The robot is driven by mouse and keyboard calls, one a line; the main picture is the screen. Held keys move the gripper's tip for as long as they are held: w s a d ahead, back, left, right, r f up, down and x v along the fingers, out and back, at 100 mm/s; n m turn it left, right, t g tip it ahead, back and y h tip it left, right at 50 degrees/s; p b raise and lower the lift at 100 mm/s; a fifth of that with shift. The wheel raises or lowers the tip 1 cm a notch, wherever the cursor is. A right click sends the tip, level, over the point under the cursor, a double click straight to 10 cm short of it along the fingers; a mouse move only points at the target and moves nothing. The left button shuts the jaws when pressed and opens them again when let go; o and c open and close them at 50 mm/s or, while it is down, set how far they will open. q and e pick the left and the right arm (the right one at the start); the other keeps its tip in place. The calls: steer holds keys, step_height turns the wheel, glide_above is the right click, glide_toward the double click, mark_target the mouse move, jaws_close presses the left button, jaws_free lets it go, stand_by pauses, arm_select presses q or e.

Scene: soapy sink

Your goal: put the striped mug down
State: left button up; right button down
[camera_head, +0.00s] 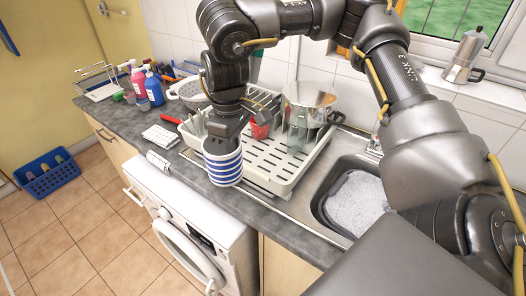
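The striped mug (223,167), white with blue bands, hangs upright from my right gripper (224,143), in front of the dish rack's left front corner in the picture. The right arm comes in from the right and reaches down from above. The gripper is shut on the mug at its rim; the fingertips are partly hidden. The mug appears to be above the counter's front edge, but its exact height is hard to tell. My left gripper is not in view.
The white dish rack (269,181) holds a red cup (260,131), glasses and a steel pot (310,99). The sink (322,210) with suds is right. Some dark counter (199,171) is bare.

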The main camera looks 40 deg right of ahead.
steer(key=s+d+n+p, duration=0.2)
steer(key=d+n, duration=0.5)
steer(key=n+p, duration=0.5)
steer(key=n, duration=0.2)
glide_above(262, 161)
steer(key=f, duration=1)
steer(key=shift+s+a+f, duration=0.25)
steer(key=shift+f, duration=0.1)
steer(key=shift+w+f+p, duration=0.2)
steer(key=shift+p, duration=0.2)
step_height(262, 161, down, 2)
steer(key=shift+d+f+p, duration=0.1)
steer(key=shift+f+p, duration=0.1)
steer(key=shift+p, duration=0.15)
steer(key=shift+w+f, duration=0.1)
steer(key=shift+f, duration=0.35)
